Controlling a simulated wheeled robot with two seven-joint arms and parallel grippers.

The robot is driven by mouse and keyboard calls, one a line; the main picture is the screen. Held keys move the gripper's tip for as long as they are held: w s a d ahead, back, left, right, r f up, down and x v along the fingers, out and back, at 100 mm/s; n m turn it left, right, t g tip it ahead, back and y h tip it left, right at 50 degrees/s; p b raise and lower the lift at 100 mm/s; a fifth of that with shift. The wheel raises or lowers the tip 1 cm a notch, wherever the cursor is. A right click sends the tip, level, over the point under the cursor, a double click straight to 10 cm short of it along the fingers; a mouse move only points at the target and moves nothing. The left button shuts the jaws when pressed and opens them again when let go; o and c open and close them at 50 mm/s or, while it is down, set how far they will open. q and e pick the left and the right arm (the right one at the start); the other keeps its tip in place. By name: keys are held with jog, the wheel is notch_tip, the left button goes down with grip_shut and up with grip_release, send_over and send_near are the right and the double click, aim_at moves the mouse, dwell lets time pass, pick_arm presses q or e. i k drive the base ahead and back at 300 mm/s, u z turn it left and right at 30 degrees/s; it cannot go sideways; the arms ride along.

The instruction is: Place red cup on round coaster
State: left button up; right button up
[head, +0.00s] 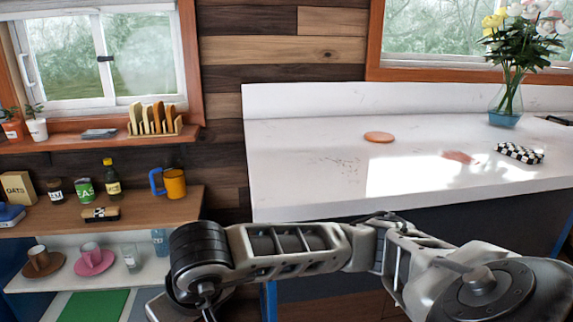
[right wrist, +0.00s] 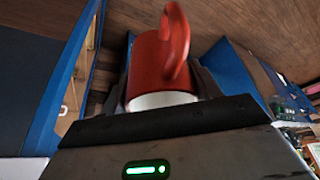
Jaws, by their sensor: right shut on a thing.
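The red cup (right wrist: 148,68) shows in the right wrist view, with its handle toward the camera and a white rim or inside at its lower end. My right gripper (right wrist: 163,82) is shut on it, with dark fingers on either side. In the head view my right arm crosses the lower part of the picture, and the cup and fingertips do not show there. A round orange-brown coaster (head: 379,137) lies flat on the white counter, with nothing on it. My left gripper is not in view.
On the counter stand a flower vase (head: 506,103) and a black-and-white checkered item (head: 519,153). A flat pinkish patch (head: 458,156) lies in the bright light. Wooden shelves at left hold an orange mug (head: 175,184), jars, and cups on saucers. The counter around the coaster is clear.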

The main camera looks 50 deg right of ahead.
aim_at(381, 137)
jog(key=u, duration=1.5)
jog(key=k, duration=2.35)
jog(key=z, duration=0.85)
